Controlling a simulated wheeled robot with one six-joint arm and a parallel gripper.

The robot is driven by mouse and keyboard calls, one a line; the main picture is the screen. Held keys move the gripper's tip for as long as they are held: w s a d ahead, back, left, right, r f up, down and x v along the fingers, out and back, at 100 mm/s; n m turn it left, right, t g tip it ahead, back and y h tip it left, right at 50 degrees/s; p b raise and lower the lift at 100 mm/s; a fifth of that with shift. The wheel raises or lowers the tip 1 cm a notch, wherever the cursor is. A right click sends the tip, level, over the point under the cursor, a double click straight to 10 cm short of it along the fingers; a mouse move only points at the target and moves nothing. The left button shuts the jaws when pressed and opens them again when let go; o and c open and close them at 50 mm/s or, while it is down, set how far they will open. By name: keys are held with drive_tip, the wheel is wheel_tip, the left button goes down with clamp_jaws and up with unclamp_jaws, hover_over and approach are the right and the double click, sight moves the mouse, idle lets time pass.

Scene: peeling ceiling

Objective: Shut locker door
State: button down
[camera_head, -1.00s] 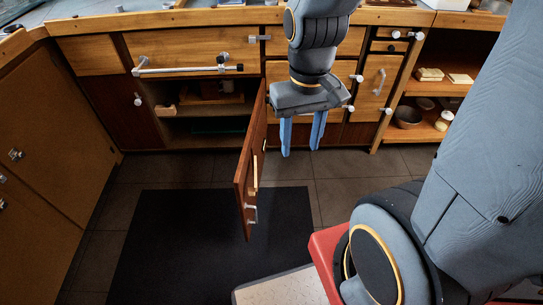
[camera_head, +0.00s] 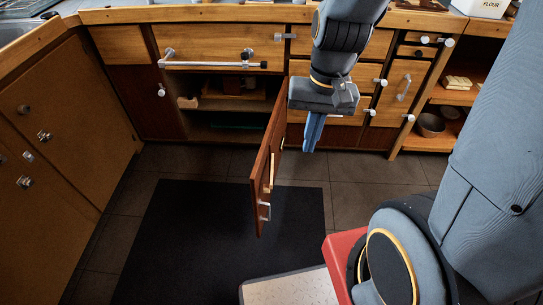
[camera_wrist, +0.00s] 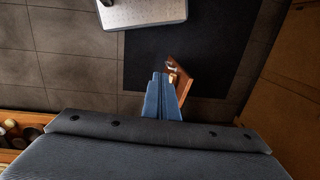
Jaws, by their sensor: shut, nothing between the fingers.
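The locker door (camera_head: 266,165) is a reddish-brown panel standing wide open, swung out from the low cabinet toward me over the dark mat. A pale handle (camera_head: 265,211) is near its free end. The open compartment (camera_head: 225,115) behind it shows a shelf with small items. My gripper (camera_head: 311,146) points down just right of the door, with its blue fingers shut together and empty. In the wrist view the closed fingers (camera_wrist: 159,98) overlap part of the door (camera_wrist: 181,78); I cannot tell whether they touch it.
A black mat (camera_head: 205,240) lies on the tiled floor under the door. Wooden drawers with silver handles (camera_head: 212,62) line the counter. Open shelves (camera_head: 460,95) with a bowl (camera_head: 430,125) stand at right, and another cabinet (camera_head: 60,130) stands at left. Floor left of the door is clear.

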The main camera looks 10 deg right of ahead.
drive_tip(key=w+f+m+t+y+p, duration=0.1)
drive_tip(key=w+f+m+t+y, duration=0.15)
drive_tip(key=w+f+m, duration=1.55)
drive_tip(key=shift+m+g+y, duration=0.25)
drive_tip(key=shift+m, duration=0.65)
drive_tip(key=a+f, duration=0.1)
drive_tip(key=f, duration=0.1)
drive_tip(key=a+f, duration=0.4)
drive_tip(key=f, duration=0.1)
drive_tip(key=shift+s+a, duration=0.1)
drive_tip(key=shift+s, duration=0.05)
drive_tip(key=shift+w+a+f+p, duration=0.15)
drive_tip(key=shift+w+a+p, duration=0.15)
drive_tip(key=shift+a+p, duration=0.15)
drive_tip(key=shift+a, duration=0.1)
